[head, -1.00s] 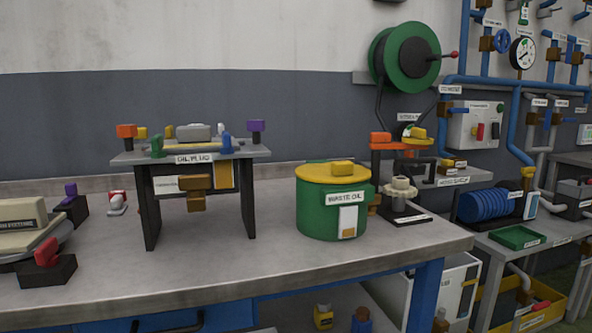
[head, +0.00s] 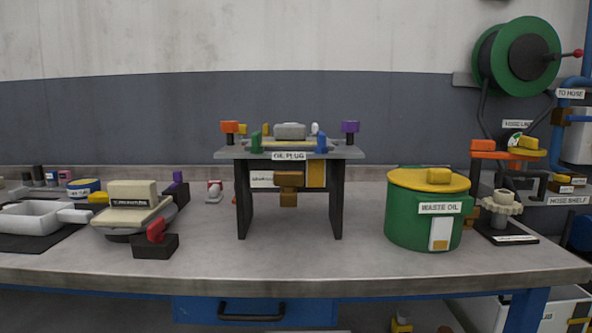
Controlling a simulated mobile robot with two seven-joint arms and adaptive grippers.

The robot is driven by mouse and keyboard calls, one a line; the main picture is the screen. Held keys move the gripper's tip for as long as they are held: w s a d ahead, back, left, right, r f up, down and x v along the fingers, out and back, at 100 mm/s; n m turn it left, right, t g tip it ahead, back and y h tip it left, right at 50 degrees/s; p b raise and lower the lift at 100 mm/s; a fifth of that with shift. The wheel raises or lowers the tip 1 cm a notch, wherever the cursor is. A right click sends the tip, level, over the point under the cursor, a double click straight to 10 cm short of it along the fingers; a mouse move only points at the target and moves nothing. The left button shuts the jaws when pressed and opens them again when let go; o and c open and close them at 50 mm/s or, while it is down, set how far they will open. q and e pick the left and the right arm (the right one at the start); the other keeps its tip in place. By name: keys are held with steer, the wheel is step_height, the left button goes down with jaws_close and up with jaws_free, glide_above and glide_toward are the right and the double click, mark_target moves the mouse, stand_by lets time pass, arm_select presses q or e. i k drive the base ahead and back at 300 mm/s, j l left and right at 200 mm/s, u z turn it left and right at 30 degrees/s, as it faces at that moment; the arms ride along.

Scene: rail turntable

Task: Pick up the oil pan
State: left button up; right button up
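A white, open, box-shaped pan (head: 28,220) with a short handle sits at the far left of the bench in the head view, on a dark mat (head: 30,243). Its left side is near or past the picture edge. It looks like the oil pan, but I can read no label on it. Neither of my grippers is in view.
The grey workbench (head: 300,260) carries a beige device (head: 130,212) beside the pan, a red-handled block (head: 155,240), a raised stand labelled oil plug (head: 290,155) and a green waste oil drum (head: 400,215). Bare bench lies along the front edge.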

mark_target(51, 218)
steer(key=u, duration=1.3)
